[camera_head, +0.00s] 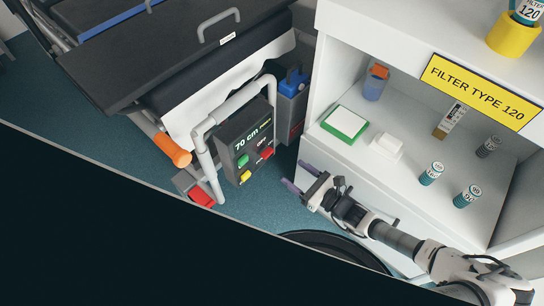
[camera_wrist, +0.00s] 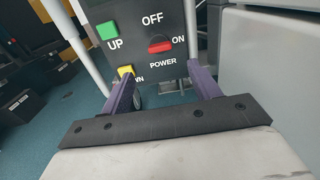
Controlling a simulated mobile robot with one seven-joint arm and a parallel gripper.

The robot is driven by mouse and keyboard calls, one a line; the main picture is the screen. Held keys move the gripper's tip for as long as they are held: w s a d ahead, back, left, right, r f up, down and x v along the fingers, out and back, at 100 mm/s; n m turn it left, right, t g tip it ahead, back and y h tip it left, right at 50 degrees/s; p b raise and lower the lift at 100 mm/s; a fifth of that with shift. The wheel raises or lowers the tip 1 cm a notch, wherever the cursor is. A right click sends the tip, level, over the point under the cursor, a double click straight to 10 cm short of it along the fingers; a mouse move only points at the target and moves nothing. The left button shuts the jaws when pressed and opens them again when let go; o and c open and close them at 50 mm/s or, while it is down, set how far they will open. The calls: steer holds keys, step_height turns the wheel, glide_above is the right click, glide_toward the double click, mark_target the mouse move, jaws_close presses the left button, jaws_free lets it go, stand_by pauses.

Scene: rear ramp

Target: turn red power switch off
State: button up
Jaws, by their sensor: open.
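The red power switch (camera_wrist: 160,46) is on a dark control panel (camera_wrist: 150,70), under the word OFF and above the word POWER. Its red handle lies roughly level, with its right end toward the word ON. The switch also shows small in the head view (camera_head: 267,153), at the right side of the panel. My gripper (camera_head: 294,176) is in front of the panel and to its right, apart from it. In the wrist view my gripper (camera_wrist: 165,85) has its two purple fingers spread wide, with nothing between them. The fingers appear below and either side of the switch.
A green UP button (camera_wrist: 107,30) and a yellow DOWN button (camera_wrist: 126,71) sit left of the switch. A white rail (camera_head: 205,150) frames the panel. A white shelf unit (camera_head: 340,150) stands close on the right.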

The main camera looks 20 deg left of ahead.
steer(key=x, duration=0.9)
steer(key=shift+a, duration=0.25)
steer(key=shift+c, duration=0.3)
steer(key=c, duration=0.9)
steer(key=shift+n, duration=0.3)
steer(key=shift+s+n+b, duration=0.1)
steer(key=shift+n+b, duration=0.75)
steer(key=shift+n, duration=7.75)
